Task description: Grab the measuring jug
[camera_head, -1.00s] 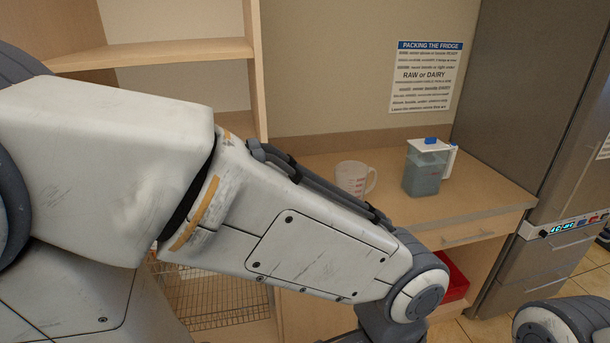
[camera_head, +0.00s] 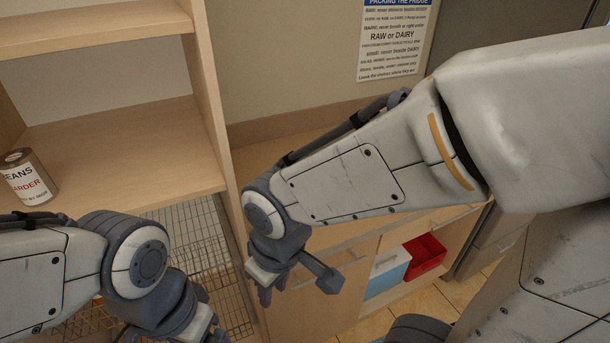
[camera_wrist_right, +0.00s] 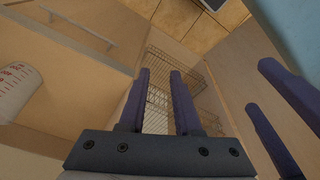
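The measuring jug (camera_wrist_right: 15,90) is white with red markings. It shows only in part at the left edge of the right wrist view, on the light wooden counter (camera_wrist_right: 65,85). In the head view my right forearm hides its place. My right gripper (camera_head: 272,292) points downward in front of the counter, to one side of the jug and apart from it. In its wrist view the two fingers (camera_wrist_right: 160,72) are parallel with an empty gap. My left gripper (camera_head: 172,335) is low at the left; its spread, empty fingers (camera_wrist_right: 257,86) show at the right of the wrist view.
A can of beans (camera_head: 28,177) stands on the left shelf (camera_head: 110,165). Wire baskets (camera_head: 190,235) are below it. A blue and white box (camera_head: 386,272) and a red bin (camera_head: 427,257) sit under the counter. A sign (camera_head: 395,40) hangs on the wall.

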